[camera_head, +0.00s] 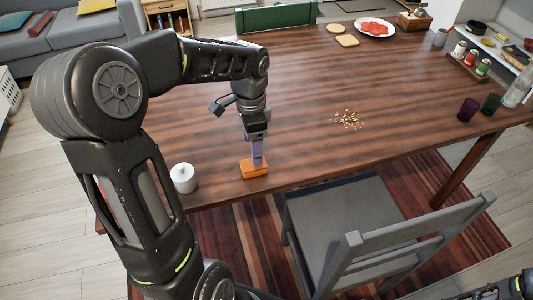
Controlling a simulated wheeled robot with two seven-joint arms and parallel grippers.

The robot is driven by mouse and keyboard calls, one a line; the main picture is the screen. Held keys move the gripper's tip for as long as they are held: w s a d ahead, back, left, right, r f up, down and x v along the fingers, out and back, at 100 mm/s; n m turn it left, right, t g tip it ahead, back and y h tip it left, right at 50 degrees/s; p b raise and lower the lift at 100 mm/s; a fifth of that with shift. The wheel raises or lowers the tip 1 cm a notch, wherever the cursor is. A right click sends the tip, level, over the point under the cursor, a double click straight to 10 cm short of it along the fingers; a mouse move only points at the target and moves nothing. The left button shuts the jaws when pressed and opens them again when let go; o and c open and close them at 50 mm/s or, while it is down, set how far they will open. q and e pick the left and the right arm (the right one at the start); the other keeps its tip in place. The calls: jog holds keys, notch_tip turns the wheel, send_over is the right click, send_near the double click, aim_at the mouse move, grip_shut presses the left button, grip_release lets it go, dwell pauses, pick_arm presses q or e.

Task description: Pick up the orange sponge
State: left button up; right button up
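The orange sponge (254,169) lies on the wooden table (300,110) close to its near edge. My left gripper (257,160) points down over the sponge, and its purplish fingers overlap the sponge's far upper part in the picture. Seen from this angle, the gap between the fingers is hidden, so I cannot tell whether they are open or shut on the sponge. The sponge appears to rest on the tabletop. My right gripper is not in view; only a dark piece of my arm shows at the bottom right corner.
A white lidded jar (183,178) stands left of the sponge. Small crumbs (349,120) are scattered to the right. A grey chair (365,235) stands at the near side. Dark glasses (468,110) stand at the right edge. The table's middle is mostly clear.

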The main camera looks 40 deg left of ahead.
aim_at(248, 170)
pick_arm(q)
jog(key=shift+w, duration=0.3)
jog(key=shift+s, duration=0.3)
jog(key=shift+w+f, duration=0.1)
jog(key=shift+f, duration=1.2)
jog(key=shift+f, duration=2.6)
jog(key=c, duration=1.4)
